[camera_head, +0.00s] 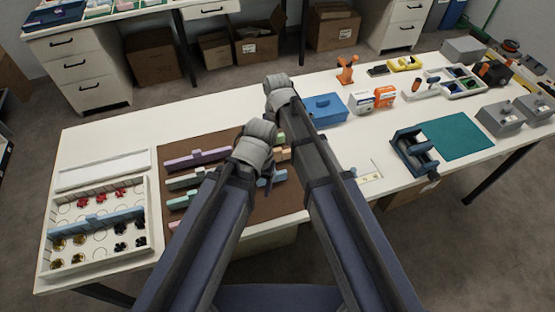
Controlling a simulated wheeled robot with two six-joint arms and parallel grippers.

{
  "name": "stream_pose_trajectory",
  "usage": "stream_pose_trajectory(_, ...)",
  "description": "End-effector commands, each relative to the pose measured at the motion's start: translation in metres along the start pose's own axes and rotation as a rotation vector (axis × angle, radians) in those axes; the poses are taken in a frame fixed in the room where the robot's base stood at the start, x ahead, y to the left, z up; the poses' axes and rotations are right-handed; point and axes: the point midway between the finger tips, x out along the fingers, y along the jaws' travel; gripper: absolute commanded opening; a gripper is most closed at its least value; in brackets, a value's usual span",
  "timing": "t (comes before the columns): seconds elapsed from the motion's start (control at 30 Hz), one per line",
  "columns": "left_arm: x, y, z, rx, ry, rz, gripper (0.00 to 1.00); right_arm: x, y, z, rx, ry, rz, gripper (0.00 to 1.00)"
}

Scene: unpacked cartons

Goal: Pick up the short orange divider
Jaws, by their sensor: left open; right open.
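A short peach-orange divider (285,154) lies on the brown mat (222,145), just right of my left gripper. It is partly covered by my arms, so its full length is hidden. My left gripper (256,144) is over the mat's middle, close to this divider. My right gripper (276,88) is farther back, near the table's rear edge. Both are open; their fingertips are hard to make out, and I see nothing held in them. Longer purple (197,158), green (186,181) and pink dividers lie on the mat left of my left arm.
A white partitioned box (95,267) with red, black and gold parts stands at the left. A blue box (326,108), a blue clamp-like fixture (412,150) and a teal mat (458,137) are to the right. Bare white table lies left of the brown mat's back edge.

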Motion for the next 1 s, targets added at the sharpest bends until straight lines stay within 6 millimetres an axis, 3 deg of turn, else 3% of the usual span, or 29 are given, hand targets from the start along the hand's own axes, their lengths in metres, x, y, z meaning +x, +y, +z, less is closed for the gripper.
stream_pose_trajectory(0.03, 0.014, 0.001, -0.001, 0.000, 0.000, 0.000, 0.72, 0.014, 0.001, 0.000, 0.000, 0.000, 0.000, 0.72)
stream_pose_trajectory(0.17, 0.027, 0.003, -0.002, 0.000, 0.000, 0.000, 0.72, 0.028, 0.001, 0.000, 0.000, 0.000, 0.000, 0.72)
stream_pose_trajectory(0.47, 0.028, 0.003, -0.002, 0.000, 0.000, 0.000, 0.72, 0.028, 0.001, 0.000, 0.000, 0.000, 0.000, 0.72)
stream_pose_trajectory(1.0, 0.028, 0.003, -0.002, 0.000, 0.000, 0.000, 0.72, 0.028, 0.001, 0.000, 0.000, 0.000, 0.000, 0.14)
